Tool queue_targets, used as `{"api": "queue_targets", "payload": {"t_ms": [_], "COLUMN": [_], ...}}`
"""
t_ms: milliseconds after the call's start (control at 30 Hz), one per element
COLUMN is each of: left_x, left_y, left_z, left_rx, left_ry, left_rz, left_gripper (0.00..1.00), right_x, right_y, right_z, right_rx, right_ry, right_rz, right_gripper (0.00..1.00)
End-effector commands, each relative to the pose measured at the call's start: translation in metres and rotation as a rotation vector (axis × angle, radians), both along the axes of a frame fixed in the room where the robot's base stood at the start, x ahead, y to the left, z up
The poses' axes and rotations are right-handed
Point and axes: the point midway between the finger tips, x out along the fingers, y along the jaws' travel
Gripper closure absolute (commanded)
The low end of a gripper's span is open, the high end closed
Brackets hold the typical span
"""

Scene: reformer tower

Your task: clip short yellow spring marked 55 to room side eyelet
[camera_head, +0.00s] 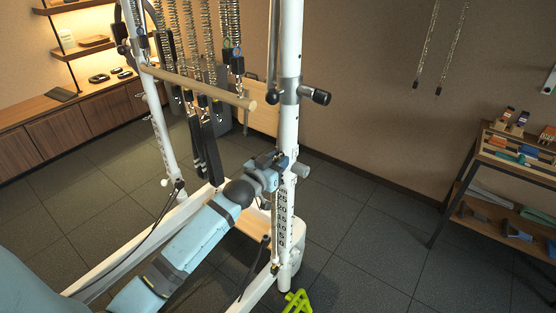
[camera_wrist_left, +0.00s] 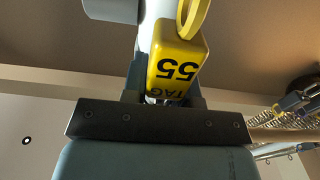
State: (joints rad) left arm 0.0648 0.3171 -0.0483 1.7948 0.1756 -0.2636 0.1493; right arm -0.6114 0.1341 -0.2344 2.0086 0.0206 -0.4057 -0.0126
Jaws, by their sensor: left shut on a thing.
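My left gripper (camera_head: 272,172) is at the near white upright post (camera_head: 284,120), just above its number scale (camera_head: 282,215). In the left wrist view it is shut on a yellow block marked TAG 55 (camera_wrist_left: 178,68), with a yellow ring (camera_wrist_left: 193,16) at the block's far end. The white post shows right behind the block in that view. The coil of the short spring is not visible. My gripper hides the post there, so I cannot make out the eyelet or whether the spring touches it.
Several springs (camera_head: 195,40) hang in the tower behind a wooden bar (camera_head: 200,87). Black straps (camera_head: 208,150) hang below the bar. A clamp with a black knob (camera_head: 320,97) juts from the post.

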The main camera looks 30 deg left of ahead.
Motion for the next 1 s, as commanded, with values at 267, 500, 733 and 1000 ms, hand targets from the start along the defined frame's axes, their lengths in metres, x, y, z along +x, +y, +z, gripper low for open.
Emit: {"api": "queue_targets", "payload": {"t_ms": [267, 500, 733, 1000], "left_x": [-0.0001, 0.0000, 0.0000, -0.0001], "left_y": [-0.0001, 0.0000, 0.0000, 0.0000], "left_z": [-0.0029, -0.0028, -0.0030, -0.0033], "left_rx": [0.000, 0.000, 0.000, 0.000], "left_ry": [-0.001, -0.001, 0.000, 0.000], "left_rz": [0.000, 0.000, 0.000, 0.000], "left_gripper": [1.00, 0.57, 0.43, 0.26], "right_x": [-0.0001, -0.0001, -0.0001, -0.0002], "right_y": [0.0002, 0.0002, 0.0002, 0.0001], "right_z": [0.0004, 0.0004, 0.0004, 0.0003], "right_rx": [0.000, 0.000, 0.000, 0.000], "right_ry": [0.000, 0.000, 0.000, 0.000], "right_rz": [0.000, 0.000, 0.000, 0.000], "right_gripper": [0.39, 0.39, 0.39, 0.39]}}
